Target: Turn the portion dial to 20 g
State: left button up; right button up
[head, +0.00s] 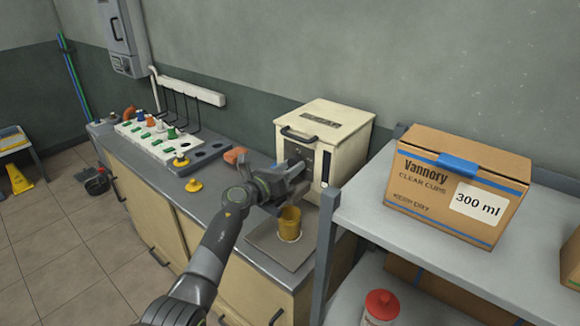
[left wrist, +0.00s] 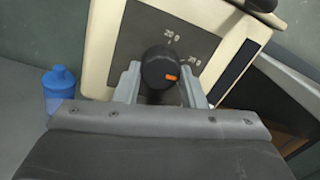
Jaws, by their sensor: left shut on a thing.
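The cream machine (head: 345,149) stands on the counter, and my left gripper (head: 288,180) is at its front. In the left wrist view the portion dial (left wrist: 156,66) is a round black knob with an orange mark on a dark panel. My left gripper's fingers (left wrist: 160,84) are on both sides of the dial, shut on it. The "20 g" label (left wrist: 172,37) is above the dial, slightly right. Another gram label (left wrist: 195,61) is to its right, its first digit unclear. The orange mark is on the dial's lower right, away from "20 g". My right gripper is not in view.
A yellow cup (head: 290,222) stands on a grey tray (head: 263,241) below my left gripper. A shelf with a cardboard box (head: 455,185) is close on the right. A blue bottle (left wrist: 59,92) stands left of the machine.

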pick_arm(q)
jog(key=o, duration=1)
jog(key=v, duration=1.7)
jog(key=shift+p, duration=0.4)
jog(key=shift+s+a, duration=0.15)
